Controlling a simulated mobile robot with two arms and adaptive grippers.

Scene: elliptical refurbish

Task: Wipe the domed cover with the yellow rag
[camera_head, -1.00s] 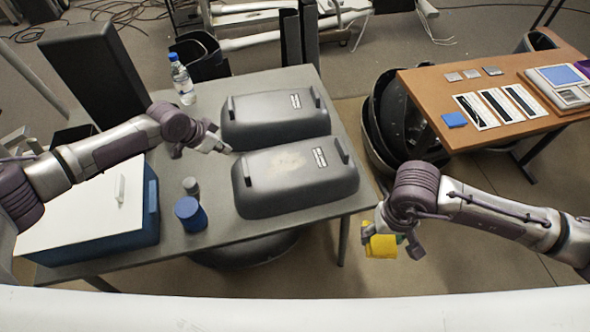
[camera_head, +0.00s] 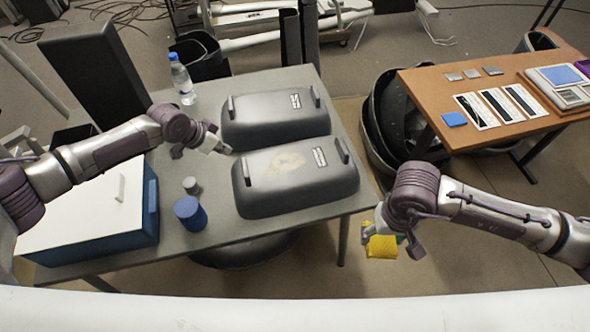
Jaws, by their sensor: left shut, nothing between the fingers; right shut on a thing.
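Two dark grey domed covers lie on the grey table. The nearer domed cover (camera_head: 296,190) has a pale smudge (camera_head: 288,161) on its top, a label and an upright tab at each end. The farther domed cover (camera_head: 272,116) shows no such smudge. The yellow rag (camera_head: 381,246) hangs in my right gripper (camera_head: 388,234), which is shut on it, off the table's right front corner and apart from the covers. My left gripper (camera_head: 228,150) is shut and empty, close to the left back end of the nearer cover; I cannot tell if it touches.
A blue cylinder (camera_head: 190,213) and a small grey one (camera_head: 191,186) stand left of the nearer cover. A blue box with a white lid (camera_head: 80,215) is at left. A water bottle (camera_head: 182,80) stands at the back. A wooden table (camera_head: 430,95) is at right.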

